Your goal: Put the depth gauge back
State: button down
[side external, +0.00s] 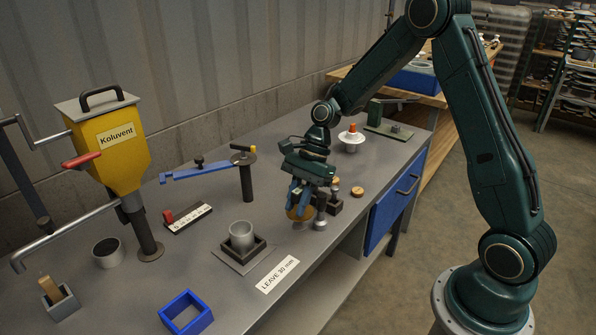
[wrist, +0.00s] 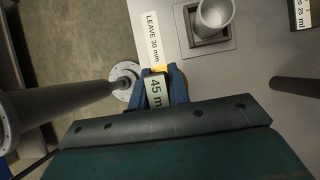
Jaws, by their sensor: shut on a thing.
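My gripper (side external: 300,197) is low over the bench near its front edge, right of the grey cup, with its blue fingers closed. The fingers also show in the wrist view (wrist: 159,91). Between them is a piece with a pale tag reading "45 m…" (wrist: 157,93); the rest of the text is hidden. I take this piece to be the depth gauge, but its shape is mostly covered. An orange-tan rounded part (side external: 297,214) shows under the fingers. I cannot tell whether it touches the bench. The grey cup (side external: 241,235) stands in a dark square holder (side external: 258,252).
A "LEAVE 30 mm" label (side external: 277,274) lies in front of the cup.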

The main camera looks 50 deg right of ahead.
aim_at(298, 227)
jog(key=shift+f, duration=3.25)
jog(key=shift+f, duration=0.15)
jog(key=c, duration=1.3)
grip_release()
jog(key=v, duration=1.2)
jog(key=shift+r, duration=0.2)
